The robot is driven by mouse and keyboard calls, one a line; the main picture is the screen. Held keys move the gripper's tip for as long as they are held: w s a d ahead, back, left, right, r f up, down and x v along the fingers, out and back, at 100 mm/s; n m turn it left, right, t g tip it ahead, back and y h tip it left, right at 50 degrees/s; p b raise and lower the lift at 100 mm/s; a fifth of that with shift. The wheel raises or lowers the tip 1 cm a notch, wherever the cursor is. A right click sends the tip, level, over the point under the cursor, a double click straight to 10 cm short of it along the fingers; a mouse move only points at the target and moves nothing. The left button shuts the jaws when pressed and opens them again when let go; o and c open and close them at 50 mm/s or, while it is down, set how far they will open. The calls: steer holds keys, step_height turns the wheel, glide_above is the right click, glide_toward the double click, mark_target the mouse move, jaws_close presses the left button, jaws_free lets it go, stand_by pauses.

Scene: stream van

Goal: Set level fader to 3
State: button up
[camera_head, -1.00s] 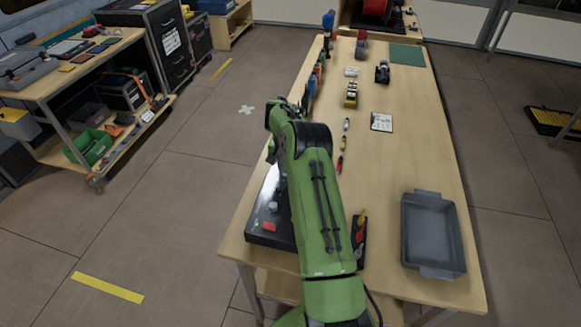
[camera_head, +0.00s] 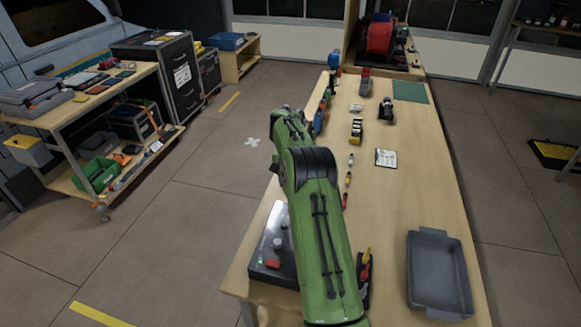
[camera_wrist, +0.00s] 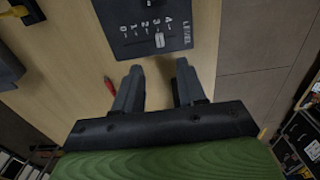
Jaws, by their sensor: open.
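The dark control panel (camera_head: 267,268) lies on the near left of the workbench, partly hidden by my green arm. In the wrist view the panel (camera_wrist: 124,47) shows at the top, with a LEVEL scale marked 0 to 4. The small grey level fader cap (camera_wrist: 160,41) sits on its slot beside the 3 mark; its exact setting is too small to tell. My gripper (camera_wrist: 159,67) is open, its two fingers spread below the fader cap, with nothing seen between them. In the head view the gripper is hidden behind my arm.
The panel also carries a red button (camera_head: 273,264) and a grey knob (camera_head: 278,243). A grey tray (camera_head: 438,275) stands at the bench's near right. A red-tipped tool (camera_wrist: 109,84) lies left of the gripper. The bench's right middle is mostly clear.

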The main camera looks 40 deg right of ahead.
step_height(320, 180, up, 6)
steer(key=shift+f+p, duration=0.25)
steer(key=shift+p, duration=0.3)
